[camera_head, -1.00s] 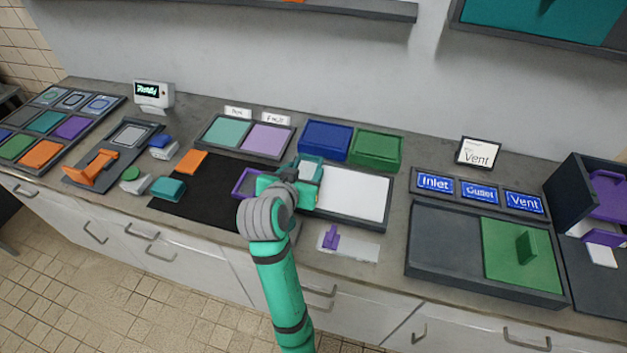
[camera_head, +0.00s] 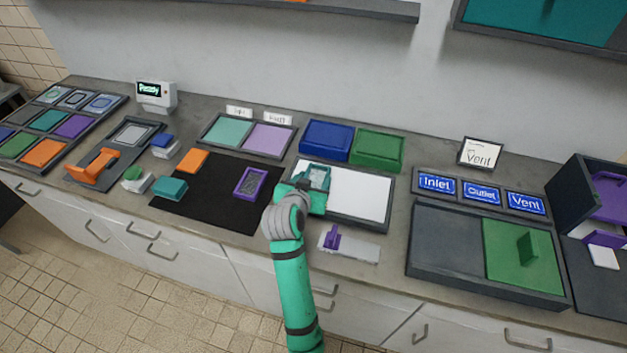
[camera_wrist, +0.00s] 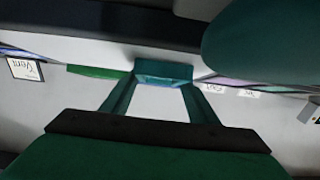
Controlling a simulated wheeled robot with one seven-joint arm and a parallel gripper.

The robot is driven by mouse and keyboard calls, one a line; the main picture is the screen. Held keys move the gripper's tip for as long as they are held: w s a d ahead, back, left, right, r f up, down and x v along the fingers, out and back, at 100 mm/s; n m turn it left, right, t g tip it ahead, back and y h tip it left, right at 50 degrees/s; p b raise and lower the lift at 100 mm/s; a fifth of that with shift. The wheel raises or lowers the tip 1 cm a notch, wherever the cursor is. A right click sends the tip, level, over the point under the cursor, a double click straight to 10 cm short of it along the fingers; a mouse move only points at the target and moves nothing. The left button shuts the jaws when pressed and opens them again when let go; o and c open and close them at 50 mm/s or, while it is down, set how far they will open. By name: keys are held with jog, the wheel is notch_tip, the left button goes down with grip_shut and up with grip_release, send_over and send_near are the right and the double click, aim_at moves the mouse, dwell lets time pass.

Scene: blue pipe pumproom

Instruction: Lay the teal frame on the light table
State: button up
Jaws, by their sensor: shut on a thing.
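My gripper (camera_head: 304,194) is shut on the teal frame (camera_head: 318,175) at the left part of the light table (camera_head: 358,192), a white panel in a dark surround. The frame overlaps the panel's left end in the head view. I cannot tell whether it touches the panel or is just above it. My gripper hides the frame's near side in the head view.
A purple frame (camera_head: 250,182) lies on the black mat (camera_head: 208,200) left of the light table. Blue (camera_head: 326,138) and green (camera_head: 378,147) boxes stand behind it. A purple-handled block (camera_head: 333,238) sits in front. A dark tray with a green panel (camera_head: 520,252) is to the right.

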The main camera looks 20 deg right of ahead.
jog(key=shift+f, duration=0.1)
jog(key=o, duration=1.1)
jog(key=shift+c, duration=0.2)
jog(key=v, duration=1.2)
